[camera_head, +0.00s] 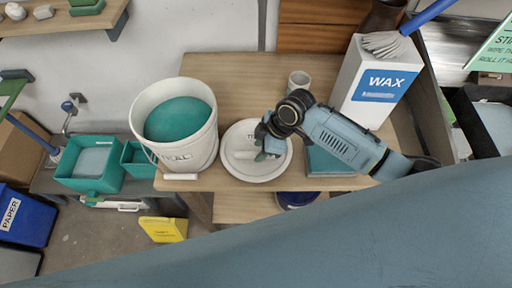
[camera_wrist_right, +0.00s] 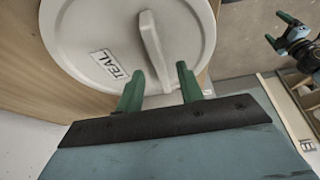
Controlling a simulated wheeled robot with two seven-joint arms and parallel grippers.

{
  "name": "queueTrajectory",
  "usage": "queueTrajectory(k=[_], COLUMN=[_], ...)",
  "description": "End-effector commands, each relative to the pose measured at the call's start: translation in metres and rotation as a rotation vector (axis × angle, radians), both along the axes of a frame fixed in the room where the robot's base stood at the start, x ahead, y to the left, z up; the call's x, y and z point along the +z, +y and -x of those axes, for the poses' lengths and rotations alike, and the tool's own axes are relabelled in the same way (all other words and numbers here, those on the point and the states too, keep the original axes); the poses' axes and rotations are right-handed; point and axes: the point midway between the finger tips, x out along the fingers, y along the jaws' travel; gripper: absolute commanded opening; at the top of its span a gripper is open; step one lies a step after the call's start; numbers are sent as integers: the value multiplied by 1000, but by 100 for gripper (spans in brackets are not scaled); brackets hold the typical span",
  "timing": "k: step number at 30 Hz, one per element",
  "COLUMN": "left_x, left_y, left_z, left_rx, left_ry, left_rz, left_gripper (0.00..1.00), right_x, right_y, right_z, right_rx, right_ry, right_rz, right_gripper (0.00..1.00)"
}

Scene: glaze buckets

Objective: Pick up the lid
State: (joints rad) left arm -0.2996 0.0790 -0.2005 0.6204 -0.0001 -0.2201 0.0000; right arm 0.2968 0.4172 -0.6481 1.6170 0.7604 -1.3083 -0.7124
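The lid (camera_head: 277,170) is a round white disc with a raised bar handle, lying on the wooden bench just right of the white bucket (camera_head: 146,104). In the right wrist view the lid (camera_wrist_right: 85,45) shows its TEAL label and its handle (camera_wrist_right: 153,50). My right gripper (camera_head: 262,149) is over the lid; in the wrist view its green fingers (camera_wrist_right: 160,90) are apart, with the handle's near end between them. I cannot tell whether they touch it. The bucket is open and holds teal glaze (camera_head: 177,119). My left gripper (camera_wrist_right: 279,30) shows only in the wrist view, fingers apart and empty.
A white WAX container (camera_head: 372,85) with a brush on it stands behind my right arm. A small cup (camera_head: 299,79) stands behind the lid. A teal block (camera_head: 325,160) lies right of the lid, and a dark blue container (camera_head: 296,199) is below. Teal tubs (camera_head: 92,165) stand left.

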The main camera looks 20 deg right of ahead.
Motion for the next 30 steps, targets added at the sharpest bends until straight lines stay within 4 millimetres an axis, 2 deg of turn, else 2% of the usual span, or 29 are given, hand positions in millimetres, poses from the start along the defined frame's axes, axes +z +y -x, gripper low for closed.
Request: queueTrajectory(k=[4,12,21,30], left_x=[0,0,0,0], left_y=[1,1,1,1], left_z=[0,0,1,1], left_rx=[0,0,0,0], left_ry=[0,1,1,1], left_rz=[-1,-1,-1,-1], left_gripper=[85,85,85,85], right_x=[-15,-18,-18,-17], right_y=[7,7,7,7], right_z=[-1,-2,-2,-2], right_rx=[0,0,0,-1], right_ry=[1,-1,-1,-2], right_rz=[-1,1,1,1], right_gripper=[37,37,0,0])
